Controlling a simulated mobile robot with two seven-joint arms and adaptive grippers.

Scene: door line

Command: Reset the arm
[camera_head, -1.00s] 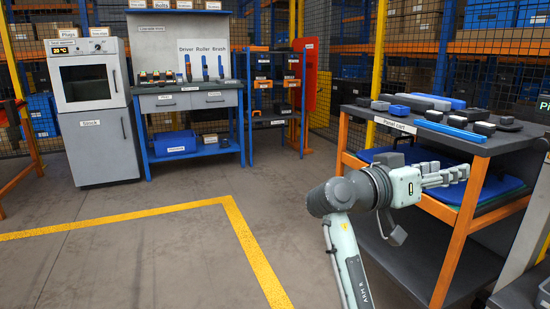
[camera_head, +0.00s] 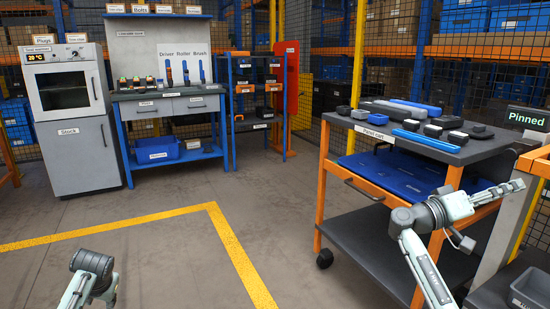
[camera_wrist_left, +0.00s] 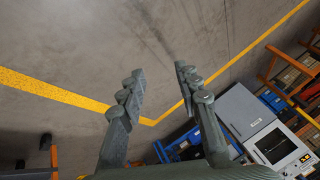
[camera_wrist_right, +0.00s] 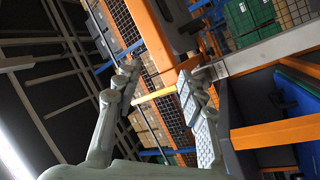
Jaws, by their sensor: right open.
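My right arm comes in at the lower right of the head view. Its gripper (camera_head: 508,189) is raised in front of the panel cart's right side, fingers pointing right. In the right wrist view its two fingers (camera_wrist_right: 158,76) stand apart with nothing between them. My left arm (camera_head: 92,265) shows only as a short part at the bottom left of the head view; its fingers are not clear there. In the left wrist view the left fingers (camera_wrist_left: 157,77) are spread and empty above bare floor.
The panel cart (camera_head: 342,121) holds blue and dark parts on top and blue panels (camera_head: 385,172) below. A post with a "Pinned" sign (camera_head: 527,119) and a grey bin (camera_head: 532,288) are at the right. A workbench (camera_head: 165,100) and oven cabinet (camera_head: 76,155) stand behind. The middle floor is clear.

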